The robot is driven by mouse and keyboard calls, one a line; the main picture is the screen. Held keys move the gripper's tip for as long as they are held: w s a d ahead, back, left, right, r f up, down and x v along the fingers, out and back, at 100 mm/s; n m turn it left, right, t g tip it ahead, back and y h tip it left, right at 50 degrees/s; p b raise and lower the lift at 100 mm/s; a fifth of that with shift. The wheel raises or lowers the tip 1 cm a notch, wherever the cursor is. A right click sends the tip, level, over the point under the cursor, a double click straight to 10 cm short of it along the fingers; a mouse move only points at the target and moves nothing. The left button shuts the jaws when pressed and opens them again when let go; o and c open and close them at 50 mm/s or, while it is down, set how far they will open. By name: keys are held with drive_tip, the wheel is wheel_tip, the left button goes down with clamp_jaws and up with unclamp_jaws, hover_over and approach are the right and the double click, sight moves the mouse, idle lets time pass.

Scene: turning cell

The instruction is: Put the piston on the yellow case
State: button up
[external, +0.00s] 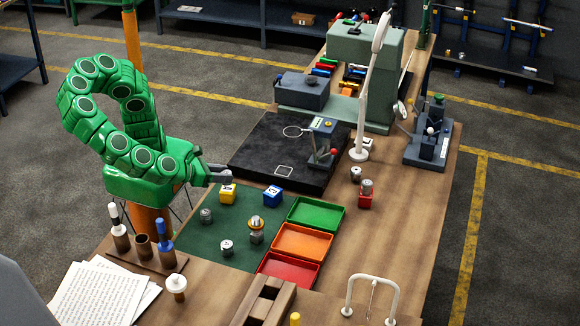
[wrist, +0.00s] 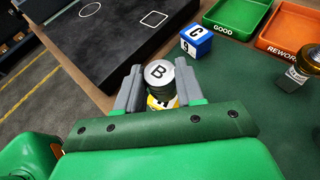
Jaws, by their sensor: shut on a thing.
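My gripper (wrist: 161,74) is shut on a dark grey cylinder, the piston (wrist: 159,75), with a light top marked B. The piston stands about upright between the fingers. The yellow case (wrist: 163,102) shows just below it in the wrist view, partly hidden by the piston and fingers. In the external view my gripper (external: 220,174) is just above the yellow case (external: 228,193), at the back left of the green mat. The piston is not clearly visible there. I cannot tell whether the piston touches the case.
A blue case (external: 272,195) stands right of the yellow one. Green (external: 338,232), orange (external: 302,259) and red trays (external: 262,268) line the mat's right side. Several metal parts (external: 206,215) stand on the mat. A black plate (external: 255,165) lies behind.

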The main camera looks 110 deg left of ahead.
drive_tip(key=shift+f, duration=1.15)
drive_tip(key=shift+f, duration=0.15)
drive_tip(key=o, duration=1.1)
